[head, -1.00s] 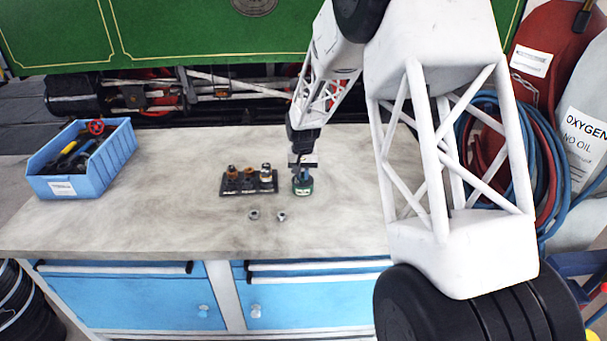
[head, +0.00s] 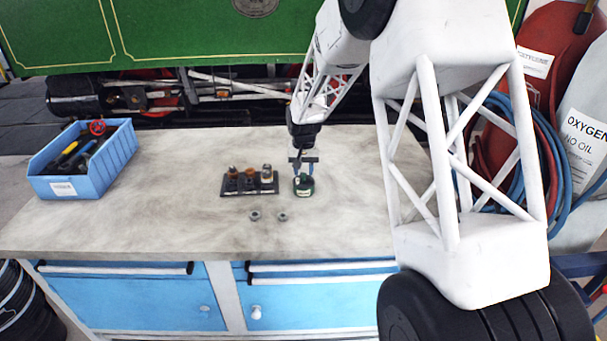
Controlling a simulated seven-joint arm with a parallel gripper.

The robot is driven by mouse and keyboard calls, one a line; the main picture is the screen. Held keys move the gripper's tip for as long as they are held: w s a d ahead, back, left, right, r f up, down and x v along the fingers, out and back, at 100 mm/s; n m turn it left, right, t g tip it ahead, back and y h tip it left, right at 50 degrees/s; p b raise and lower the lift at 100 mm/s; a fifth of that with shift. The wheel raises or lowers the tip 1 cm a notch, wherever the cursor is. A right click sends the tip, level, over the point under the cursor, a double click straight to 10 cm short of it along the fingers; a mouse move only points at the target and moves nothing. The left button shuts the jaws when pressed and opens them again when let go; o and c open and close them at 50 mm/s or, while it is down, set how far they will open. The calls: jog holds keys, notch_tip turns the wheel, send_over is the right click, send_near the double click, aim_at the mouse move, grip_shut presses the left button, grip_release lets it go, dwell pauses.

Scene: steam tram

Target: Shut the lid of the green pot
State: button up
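The green pot (head: 304,188) is a small, dark green round pot on the workbench, just right of a black rack. It is too small and partly covered for me to tell how its lid sits. My gripper (head: 304,172) points down right over the pot. Its two bluish fingers show apart, one to the left and one to the right, with a gap between them. I cannot tell whether they touch the pot.
The black rack (head: 236,190) holds several small fittings. Two small metal nuts (head: 255,215) (head: 283,216) lie in front. A blue bin (head: 112,155) of tools stands at the left. The bench (head: 170,195) is clear between bin and rack. Hoses and cylinders stand at the right.

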aim_at(303, 176)
jog(key=shift+r, duration=2.75)
jog(key=shift+s+d+r, duration=0.15)
jog(key=shift+s+r, duration=0.15)
jog(key=shift+s, duration=0.05)
jog(key=s+d+r, duration=0.3)
jog(key=s+r, duration=0.2)
jog(key=s, duration=0.3)
jog(key=s+d+r+t, duration=0.1)
jog(key=s+d+r, duration=0.2)
jog(key=s+r, duration=0.35)
jog(key=s+d+r, duration=0.3)
jog(key=s+d, duration=0.1)
jog(key=s, duration=0.5)
jog(key=s+d, duration=0.2)
jog(key=s, duration=1.1)
jog(key=s+d+t, duration=0.1)
jog(key=s+d, duration=0.1)
jog(key=s, duration=1.2)
jog(key=shift+d+f+t, duration=0.25)
jog(key=shift+d+t, duration=0.05)
jog(key=shift+d, duration=0.05)
